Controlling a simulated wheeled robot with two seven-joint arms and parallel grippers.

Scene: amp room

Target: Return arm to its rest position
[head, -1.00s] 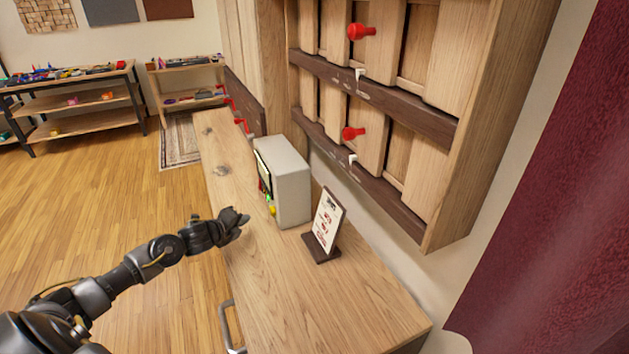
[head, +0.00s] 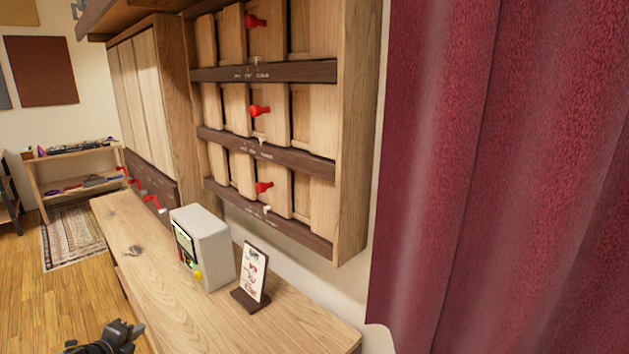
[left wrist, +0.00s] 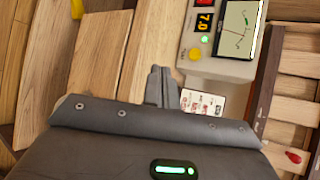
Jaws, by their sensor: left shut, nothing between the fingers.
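My left gripper (head: 128,334) shows at the bottom edge of the head view, by the left edge of the wooden counter (head: 185,305). It is shut and empty. In the left wrist view its closed fingers (left wrist: 162,87) stand side by side. Most of my left arm is below the head view. My right gripper is not in view.
A grey device (head: 211,246) with a screen and a small sign on a stand (head: 252,279) are on the counter. A wall cabinet (head: 351,180) with red handles hangs above. A red curtain (head: 500,180) fills the right. Wooden floor lies open at left.

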